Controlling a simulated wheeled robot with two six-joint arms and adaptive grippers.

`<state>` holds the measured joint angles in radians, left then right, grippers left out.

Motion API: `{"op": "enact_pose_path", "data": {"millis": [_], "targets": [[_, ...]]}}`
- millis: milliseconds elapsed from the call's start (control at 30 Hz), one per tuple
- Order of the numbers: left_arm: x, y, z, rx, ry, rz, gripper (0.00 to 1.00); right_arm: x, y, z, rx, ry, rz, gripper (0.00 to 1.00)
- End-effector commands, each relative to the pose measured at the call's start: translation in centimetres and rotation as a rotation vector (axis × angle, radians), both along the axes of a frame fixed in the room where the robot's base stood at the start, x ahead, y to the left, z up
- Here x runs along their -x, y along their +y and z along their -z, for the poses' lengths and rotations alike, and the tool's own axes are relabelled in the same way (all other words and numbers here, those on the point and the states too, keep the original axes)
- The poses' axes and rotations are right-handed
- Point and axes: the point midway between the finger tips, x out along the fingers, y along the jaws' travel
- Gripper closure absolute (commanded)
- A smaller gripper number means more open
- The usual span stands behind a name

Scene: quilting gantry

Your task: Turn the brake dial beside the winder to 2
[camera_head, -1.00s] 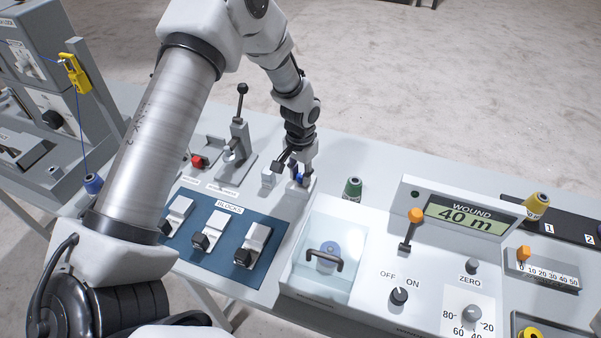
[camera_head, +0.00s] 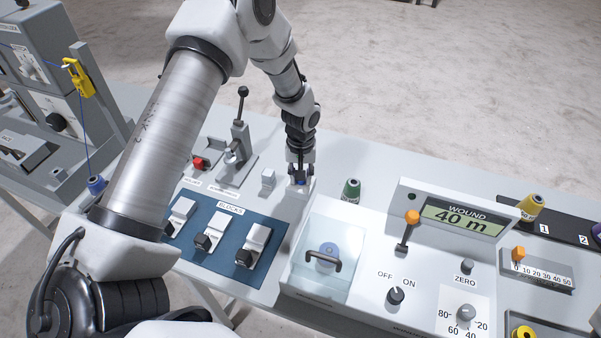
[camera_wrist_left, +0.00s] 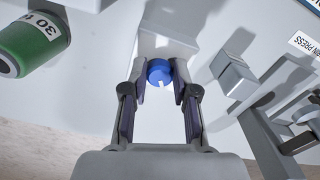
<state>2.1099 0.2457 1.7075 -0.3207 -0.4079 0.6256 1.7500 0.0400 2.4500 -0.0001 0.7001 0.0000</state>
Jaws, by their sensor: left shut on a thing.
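The dial is a round blue knob (camera_wrist_left: 159,71) with a pale mark on it, on a pale housing (camera_wrist_left: 163,47) in the left wrist view. My left gripper (camera_wrist_left: 159,80) has its two fingers on either side of the knob, shut on it. No numbers around the knob can be read. My right gripper is not in view.
A green spool (camera_head: 351,190) stands right of my left gripper, and a small grey block (camera_head: 268,180) stands close on its left. A lever stand (camera_head: 237,150) and the blue mat (camera_head: 255,275) with block switches lie further left. The winder panel has a "40 m" display (camera_head: 462,217).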

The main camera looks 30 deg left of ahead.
Motion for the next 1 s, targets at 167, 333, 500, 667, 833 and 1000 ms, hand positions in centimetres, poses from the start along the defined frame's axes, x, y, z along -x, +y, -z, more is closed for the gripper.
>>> {"op": "enact_pose_path", "data": {"millis": [167,333,500,667,833,1000], "targets": [[0.01,-0.01,0.06,0.000,0.000,-0.110,1.00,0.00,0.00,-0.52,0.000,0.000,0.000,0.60],[-0.01,-0.01,0.11,0.000,0.000,-0.180,1.00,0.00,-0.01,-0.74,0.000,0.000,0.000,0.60],[-0.01,-0.01,0.14,0.001,0.000,-0.212,1.00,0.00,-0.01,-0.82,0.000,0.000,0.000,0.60],[-0.01,0.00,0.16,0.001,0.000,-0.218,1.00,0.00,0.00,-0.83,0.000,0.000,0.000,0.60],[-0.01,-0.01,0.17,0.001,0.000,-0.218,1.00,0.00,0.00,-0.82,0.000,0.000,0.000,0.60],[0.00,0.00,0.15,0.001,0.000,-0.218,0.47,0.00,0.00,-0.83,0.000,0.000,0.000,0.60]]}}
